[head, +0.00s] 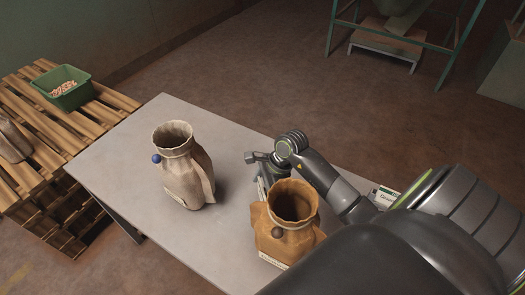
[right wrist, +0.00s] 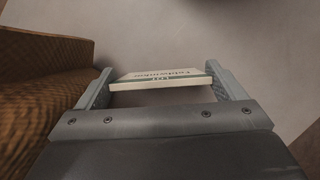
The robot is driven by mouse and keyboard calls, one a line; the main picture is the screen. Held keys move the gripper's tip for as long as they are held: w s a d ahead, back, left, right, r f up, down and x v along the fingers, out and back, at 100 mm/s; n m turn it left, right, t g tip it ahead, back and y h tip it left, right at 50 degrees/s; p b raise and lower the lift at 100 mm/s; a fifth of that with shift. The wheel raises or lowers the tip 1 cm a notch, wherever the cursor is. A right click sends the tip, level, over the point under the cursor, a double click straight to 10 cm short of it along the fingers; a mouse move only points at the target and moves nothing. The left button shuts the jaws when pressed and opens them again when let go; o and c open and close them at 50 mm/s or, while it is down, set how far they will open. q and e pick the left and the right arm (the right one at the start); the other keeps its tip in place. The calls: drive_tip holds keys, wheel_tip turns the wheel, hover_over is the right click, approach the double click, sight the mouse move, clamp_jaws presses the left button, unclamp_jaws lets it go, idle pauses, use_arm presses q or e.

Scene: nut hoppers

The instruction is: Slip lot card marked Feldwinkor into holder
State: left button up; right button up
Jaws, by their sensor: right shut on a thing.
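The lot card (right wrist: 160,76) is a thin white plate with a dark green band. Its print is upside down in the right wrist view and reads roughly "LOT Feldwinkor". My right gripper (right wrist: 161,92) is shut on the card, one finger at each end. In the head view my right gripper (head: 262,172) is above the table, just behind the brown sack (head: 284,232), and the card cannot be made out clearly. A pale strip, perhaps a holder, shows low on the brown sack (head: 272,261) and another on the cream sack (head: 175,197). My left gripper is out of view.
Both open sacks stand upright on the grey table (head: 125,165). A white-and-green labelled piece (head: 385,195) shows beside my right arm. A green bin (head: 62,88) sits on slatted pallets at left. The table's left part is clear.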

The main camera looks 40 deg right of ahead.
drive_tip(key=shift+f+b, duration=0.2)
drive_tip(key=shift+b, duration=0.1)
drive_tip(key=o, duration=0.7)
drive_tip(key=shift+r, duration=0.1)
